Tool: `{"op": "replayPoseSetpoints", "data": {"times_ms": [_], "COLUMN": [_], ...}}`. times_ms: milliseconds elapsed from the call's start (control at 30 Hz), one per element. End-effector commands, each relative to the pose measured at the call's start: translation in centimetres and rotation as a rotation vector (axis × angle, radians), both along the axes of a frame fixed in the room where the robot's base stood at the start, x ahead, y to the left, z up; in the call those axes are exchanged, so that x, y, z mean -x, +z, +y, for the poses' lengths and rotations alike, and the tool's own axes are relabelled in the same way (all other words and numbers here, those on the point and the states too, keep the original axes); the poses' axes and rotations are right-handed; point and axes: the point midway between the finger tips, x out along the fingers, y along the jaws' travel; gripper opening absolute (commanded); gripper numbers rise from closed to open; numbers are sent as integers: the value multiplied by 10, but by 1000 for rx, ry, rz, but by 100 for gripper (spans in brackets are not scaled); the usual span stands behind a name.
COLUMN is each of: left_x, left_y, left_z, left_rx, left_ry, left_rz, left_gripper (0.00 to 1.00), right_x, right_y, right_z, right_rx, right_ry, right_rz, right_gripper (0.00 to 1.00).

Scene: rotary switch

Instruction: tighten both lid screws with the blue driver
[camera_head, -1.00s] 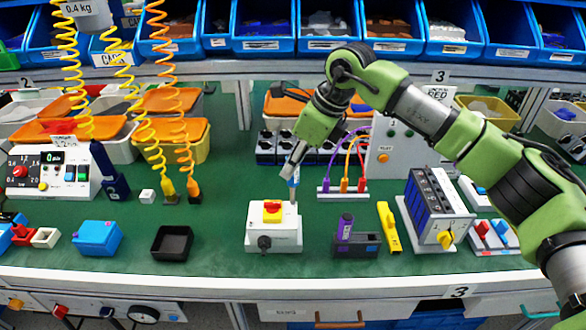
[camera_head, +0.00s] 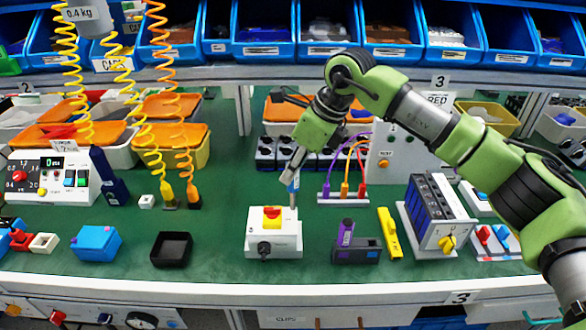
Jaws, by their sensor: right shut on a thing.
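The white rotary switch box (camera_head: 273,243) stands on the green bench in the middle, with a red and yellow knob (camera_head: 272,218) on its lid and a dark round fitting on its front. My right gripper (camera_head: 292,172) is above the back right of the box, pointing down. It is shut on the blue driver (camera_head: 294,190), whose thin shaft reaches down to the box's back right corner. I cannot tell whether the tip sits in a screw. The lid screws are too small to make out. My left gripper is not in view.
A black empty tray (camera_head: 171,249) and a blue box (camera_head: 96,243) lie to the left. A purple-and-dark device (camera_head: 354,248), a yellow tool (camera_head: 389,234) and a dark module rack (camera_head: 437,215) stand to the right. Coiled yellow and orange cables hang at the left.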

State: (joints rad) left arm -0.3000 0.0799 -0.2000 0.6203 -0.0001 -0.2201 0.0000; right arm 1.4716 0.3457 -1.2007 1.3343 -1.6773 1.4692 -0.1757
Motion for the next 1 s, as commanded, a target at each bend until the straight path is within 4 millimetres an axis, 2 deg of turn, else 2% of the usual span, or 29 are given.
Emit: {"op": "replayPoseSetpoints", "data": {"times_ms": [733,867,1000], "left_x": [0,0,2], "left_y": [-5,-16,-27], "left_z": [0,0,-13], "left_rx": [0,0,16], "left_ry": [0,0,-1], "left_rz": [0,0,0], "left_gripper": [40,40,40], "right_x": [1,1,1], "right_y": [-3,-7,-7], "right_z": [0,0,0], "right_rx": [3,4,4], "right_ry": [-11,-100,-236], "right_rz": [2,0,-2], "right_gripper": [0,0,0]}}
